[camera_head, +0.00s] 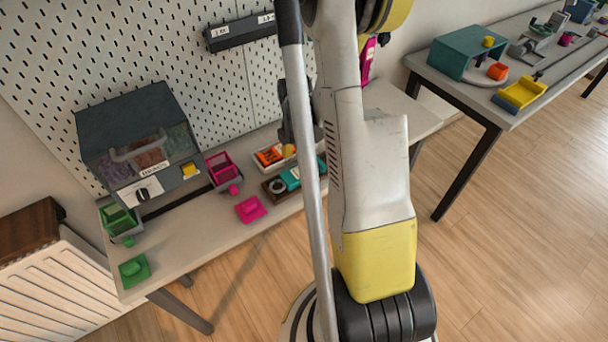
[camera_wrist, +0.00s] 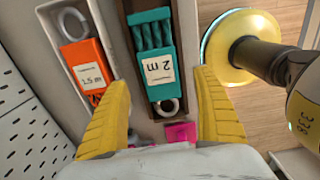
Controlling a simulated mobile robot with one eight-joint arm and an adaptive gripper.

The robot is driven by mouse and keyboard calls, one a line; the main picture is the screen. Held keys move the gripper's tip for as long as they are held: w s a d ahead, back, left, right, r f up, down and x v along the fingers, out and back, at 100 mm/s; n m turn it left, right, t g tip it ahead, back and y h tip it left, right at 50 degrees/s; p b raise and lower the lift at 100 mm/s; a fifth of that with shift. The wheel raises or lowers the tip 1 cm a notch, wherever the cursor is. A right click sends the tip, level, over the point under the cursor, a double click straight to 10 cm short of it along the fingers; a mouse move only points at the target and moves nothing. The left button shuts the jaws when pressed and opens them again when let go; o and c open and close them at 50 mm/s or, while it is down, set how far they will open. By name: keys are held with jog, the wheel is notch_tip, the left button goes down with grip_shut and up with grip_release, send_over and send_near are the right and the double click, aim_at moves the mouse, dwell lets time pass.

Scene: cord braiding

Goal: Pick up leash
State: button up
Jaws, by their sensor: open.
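A teal leash bundle (camera_wrist: 157,62) with a "2 m" label and a pale ring lies in a dark brown tray (camera_wrist: 126,28). It also shows in the head view (camera_head: 290,178), partly hidden by my arm. An orange bundle (camera_wrist: 86,65) labelled "1.5 m", with a pale ring, lies in a white tray (camera_wrist: 48,42) beside it, and it shows in the head view too (camera_head: 268,155). My gripper (camera_wrist: 162,80) is open, its yellow fingers on either side of the teal bundle in the picture. I see no contact; the height gap is unclear.
A dark dispenser box (camera_head: 135,140), a magenta bin (camera_head: 223,170) and a magenta block (camera_head: 250,209) stand left of the trays on the bench (camera_head: 190,240). A perforated wall (camera_head: 180,60) rises behind. A second table (camera_head: 510,115) stands right.

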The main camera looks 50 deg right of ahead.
aim_at(298, 173)
notch_tip(298, 173, down, 4)
jog(key=shift+d+f+b, duration=0.1)
jog(key=shift+b, duration=0.85)
jog(key=c, duration=1.4)
jog(key=shift+r, duration=0.2)
notch_tip(298, 173, up, 5)
jog(key=p, duration=0.3)
jog(key=shift+f, duration=0.2)
jog(key=d+r+p, duration=0.1)
jog(key=d+r, duration=0.1)
jog(key=d, duration=0.2)
jog(key=d+r+p, duration=0.1)
jog(key=d+r, duration=0.1)
jog(key=d, duration=0.1)
jog(key=w+d+r+p, duration=0.1)
jog(key=d+r, duration=0.1)
jog(key=d, duration=0.2)
jog(key=shift+d+r+p, duration=0.1)
jog(key=shift+d+p, duration=0.2)
jog(key=shift+p, duration=0.05)
